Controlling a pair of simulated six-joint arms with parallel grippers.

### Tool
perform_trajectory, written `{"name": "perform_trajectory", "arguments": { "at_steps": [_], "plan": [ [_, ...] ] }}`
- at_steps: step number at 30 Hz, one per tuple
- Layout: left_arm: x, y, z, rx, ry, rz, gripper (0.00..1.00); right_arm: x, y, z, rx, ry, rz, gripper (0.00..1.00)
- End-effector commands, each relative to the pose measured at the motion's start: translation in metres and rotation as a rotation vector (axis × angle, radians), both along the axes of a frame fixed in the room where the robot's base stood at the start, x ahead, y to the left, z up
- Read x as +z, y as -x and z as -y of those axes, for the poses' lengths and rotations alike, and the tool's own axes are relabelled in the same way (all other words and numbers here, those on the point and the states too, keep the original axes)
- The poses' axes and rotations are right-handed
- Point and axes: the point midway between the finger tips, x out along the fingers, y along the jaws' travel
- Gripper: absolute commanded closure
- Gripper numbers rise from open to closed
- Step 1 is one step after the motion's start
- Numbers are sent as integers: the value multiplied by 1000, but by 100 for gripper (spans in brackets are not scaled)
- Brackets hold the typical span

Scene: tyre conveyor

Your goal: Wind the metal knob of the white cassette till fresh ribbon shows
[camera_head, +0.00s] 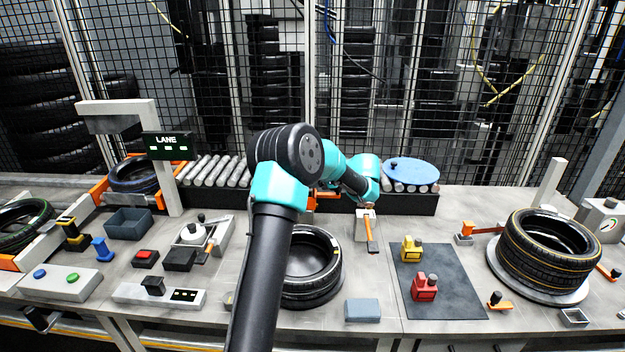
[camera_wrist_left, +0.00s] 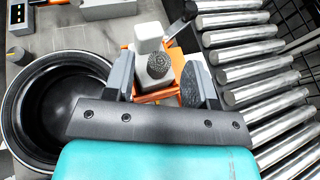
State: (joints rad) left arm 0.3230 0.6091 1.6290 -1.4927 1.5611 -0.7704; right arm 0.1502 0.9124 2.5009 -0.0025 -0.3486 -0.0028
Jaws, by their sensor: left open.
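The white cassette (camera_wrist_left: 149,46) sits on an orange mount (camera_wrist_left: 171,72) in the left wrist view, with a dark, rough-textured metal knob (camera_wrist_left: 158,66) on it. My left gripper (camera_wrist_left: 157,73) is open, with one finger on each side of the knob and visible gaps between. I cannot tell how high the fingertips are above it. No ribbon can be made out. In the head view, part of an orange fixture (camera_head: 324,203) shows behind my arm; the cassette and the left fingertips are hidden there. My right gripper is in neither view.
A black tyre (camera_head: 312,266) lies close beside the cassette. Conveyor rollers (camera_wrist_left: 247,67) run along its other side. A white block with an orange handle (camera_head: 367,226) stands to the right.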

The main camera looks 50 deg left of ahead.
Motion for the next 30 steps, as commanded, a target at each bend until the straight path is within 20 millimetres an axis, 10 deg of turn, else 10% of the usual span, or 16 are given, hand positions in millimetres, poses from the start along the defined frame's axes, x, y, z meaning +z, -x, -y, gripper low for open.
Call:
{"name": "perform_trajectory", "arguments": {
  "at_steps": [12, 30],
  "plan": [
    [-3, 3, -8, -1, 0, 0, 49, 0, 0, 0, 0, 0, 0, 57],
    [-4, 3, -8, 0, 0, 0, 99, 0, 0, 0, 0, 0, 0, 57]
  ]
}}
